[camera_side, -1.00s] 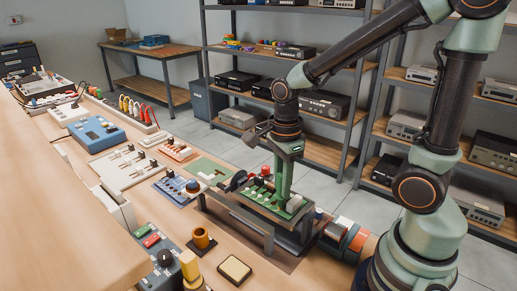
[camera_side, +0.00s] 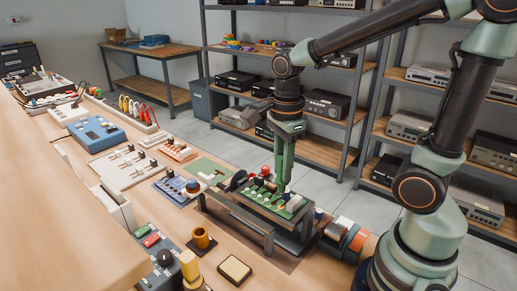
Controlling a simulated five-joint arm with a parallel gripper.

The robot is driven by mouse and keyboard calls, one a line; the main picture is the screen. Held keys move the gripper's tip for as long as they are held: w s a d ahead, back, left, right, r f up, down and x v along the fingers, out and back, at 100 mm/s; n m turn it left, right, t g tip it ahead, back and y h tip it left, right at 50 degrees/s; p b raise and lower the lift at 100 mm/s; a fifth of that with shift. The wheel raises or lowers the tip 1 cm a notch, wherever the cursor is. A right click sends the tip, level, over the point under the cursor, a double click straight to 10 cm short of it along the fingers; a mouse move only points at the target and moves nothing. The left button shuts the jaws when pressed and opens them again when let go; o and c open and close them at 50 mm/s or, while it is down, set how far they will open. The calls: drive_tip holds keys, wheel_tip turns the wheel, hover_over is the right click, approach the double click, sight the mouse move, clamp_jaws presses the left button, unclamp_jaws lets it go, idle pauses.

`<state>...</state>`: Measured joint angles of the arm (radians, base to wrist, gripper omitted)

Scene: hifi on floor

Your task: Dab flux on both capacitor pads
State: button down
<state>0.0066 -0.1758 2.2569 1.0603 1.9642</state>
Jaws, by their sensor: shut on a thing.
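A green circuit board (camera_side: 262,196) with several small parts sits raised in a dark frame (camera_side: 250,221) at the middle of the bench. My gripper (camera_side: 286,178) points down over the right part of the board, with its fingers closed together. What it holds is too small to make out, and I cannot tell whether its tip touches the board. The capacitor pads and any flux on them are too small to tell apart.
A brown cup (camera_side: 202,241), a yellow-topped post (camera_side: 189,266) and a tan pad (camera_side: 234,269) stand at the front. Rolls of tape (camera_side: 344,239) lie right of the frame. A blue meter (camera_side: 97,133) and several small panels fill the bench's left side.

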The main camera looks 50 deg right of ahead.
drive_tip(key=shift+w+f, duration=0.55)
drive_tip(key=shift+f, duration=0.35)
drive_tip(key=shift+w+f, duration=0.5)
drive_tip(key=shift+f, duration=0.4)
drive_tip(key=shift+f, duration=0.4)
idle(0.9)
wheel_tip(320, 180, up, 5)
drive_tip(key=shift+f, duration=0.2)
idle(0.5)
